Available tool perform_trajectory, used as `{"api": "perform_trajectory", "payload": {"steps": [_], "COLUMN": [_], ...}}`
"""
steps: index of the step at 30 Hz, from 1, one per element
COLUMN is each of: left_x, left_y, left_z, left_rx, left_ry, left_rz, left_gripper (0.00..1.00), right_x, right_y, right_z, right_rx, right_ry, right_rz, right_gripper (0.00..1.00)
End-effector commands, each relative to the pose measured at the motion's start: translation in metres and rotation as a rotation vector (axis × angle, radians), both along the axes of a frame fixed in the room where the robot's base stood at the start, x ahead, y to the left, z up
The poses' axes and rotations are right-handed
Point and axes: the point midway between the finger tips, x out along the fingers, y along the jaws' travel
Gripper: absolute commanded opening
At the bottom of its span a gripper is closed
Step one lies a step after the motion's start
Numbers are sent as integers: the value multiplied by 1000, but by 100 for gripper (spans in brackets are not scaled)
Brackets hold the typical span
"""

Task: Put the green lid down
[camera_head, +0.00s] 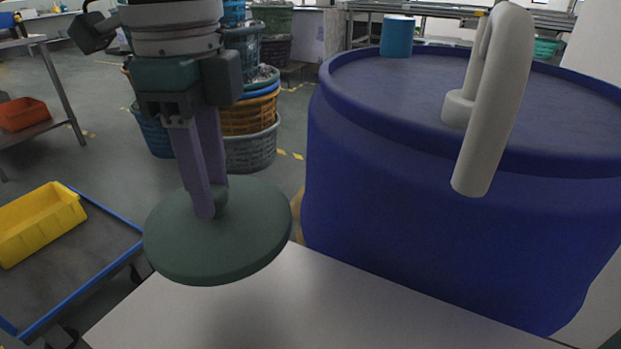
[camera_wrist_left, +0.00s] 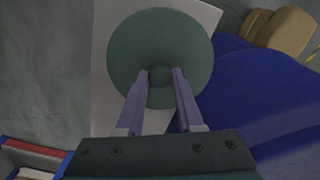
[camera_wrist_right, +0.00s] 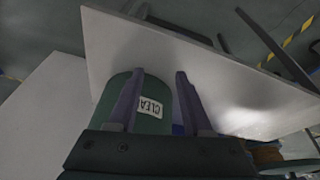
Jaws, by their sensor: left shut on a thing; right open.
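The green lid (camera_head: 180,248) is a round dark-green disc with a small knob. My left gripper (camera_head: 211,205) is shut on the knob and holds the lid roughly level above the pale tabletop (camera_head: 320,305), near its back-left edge. The left wrist view shows the lid (camera_wrist_left: 160,38) with the knob between the fingertips (camera_wrist_left: 161,80). My right gripper (camera_wrist_right: 158,74) is open in the right wrist view. A green container (camera_wrist_right: 150,122) with a white label, partly reading "CLEA", shows between and behind its fingers. I cannot tell whether they touch it.
A yellow bin (camera_head: 40,222) sits on a blue-edged cart at left. Stacked baskets (camera_head: 250,150) stand behind.

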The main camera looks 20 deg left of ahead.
Motion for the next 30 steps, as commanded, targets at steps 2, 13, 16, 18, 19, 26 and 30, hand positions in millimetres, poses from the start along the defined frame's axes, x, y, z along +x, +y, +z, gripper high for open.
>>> {"api": "perform_trajectory", "payload": {"steps": [2,13,16,18,19,26,30], "left_x": [-1,0,-1,0,-1,0,0], "left_y": [0,0,0,0,0,0,0], "left_z": [-28,-75,-88,-101,-106,-113,-114], "left_rx": [1,1,1,1,0,0,0], "left_ry": [6,1,1,1,2,-1,-1], "left_rz": [1,2,1,1,0,0,1], "left_gripper": [0,0,0,0,0,0,0], "right_x": [0,0,0,0,0,0,0], "right_y": [1,2,2,2,2,2,2], "right_z": [-9,-18,-22,-26,-28,-28,-28], "right_rx": [3,8,8,8,8,7,7], "right_ry": [-1,0,-1,-1,0,0,0], "right_rz": [-1,-4,-4,-4,-4,-3,-3], "right_gripper": [50,50,50,50,50,50,50]}}
